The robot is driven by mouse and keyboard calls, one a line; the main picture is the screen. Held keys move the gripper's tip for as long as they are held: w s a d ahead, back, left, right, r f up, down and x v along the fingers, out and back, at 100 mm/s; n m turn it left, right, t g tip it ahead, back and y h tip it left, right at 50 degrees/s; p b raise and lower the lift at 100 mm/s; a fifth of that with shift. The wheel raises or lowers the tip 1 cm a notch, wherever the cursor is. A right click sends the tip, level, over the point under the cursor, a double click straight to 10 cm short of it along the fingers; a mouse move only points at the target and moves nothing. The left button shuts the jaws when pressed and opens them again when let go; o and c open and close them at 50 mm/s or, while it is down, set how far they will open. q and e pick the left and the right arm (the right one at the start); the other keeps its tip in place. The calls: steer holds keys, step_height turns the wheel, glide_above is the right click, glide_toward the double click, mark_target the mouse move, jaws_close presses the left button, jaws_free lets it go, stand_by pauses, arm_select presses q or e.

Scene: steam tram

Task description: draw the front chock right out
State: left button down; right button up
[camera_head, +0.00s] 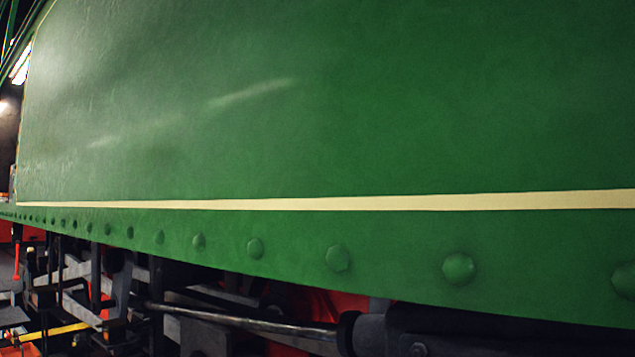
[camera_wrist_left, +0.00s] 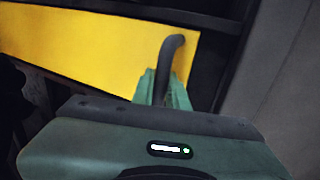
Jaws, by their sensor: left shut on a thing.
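In the left wrist view my left gripper (camera_wrist_left: 164,90) is shut on a dark, bent rod (camera_wrist_left: 173,50), which looks like the handle of the front chock. The rod rises between the fingers and hooks to the right at its top. A broad yellow face (camera_wrist_left: 85,45) fills the upper left behind it and appears to be the chock. Its lower part is hidden by my gripper. How the rod joins the yellow face cannot be seen. In the head view I cannot make out the chock or either gripper.
The tram's green side (camera_head: 320,110) with a cream stripe fills most of the head view. Dark rods and running gear (camera_head: 240,320) show below its riveted edge. A yellow strip (camera_head: 55,331) lies at lower left. A grey surface (camera_wrist_left: 275,75) stands close on the right in the wrist view.

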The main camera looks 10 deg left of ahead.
arm_select(q)
steer(key=shift+s+a+p, duration=0.35)
steer(key=shift+s, duration=0.35)
steer(key=shift+s+a+p, duration=0.3)
steer(key=shift+s+a, duration=0.05)
steer(key=shift+s, duration=0.35)
steer(key=shift+s+f, duration=0.1)
steer(key=shift+s, duration=0.2)
steer(key=c, duration=1)
jaws_free()
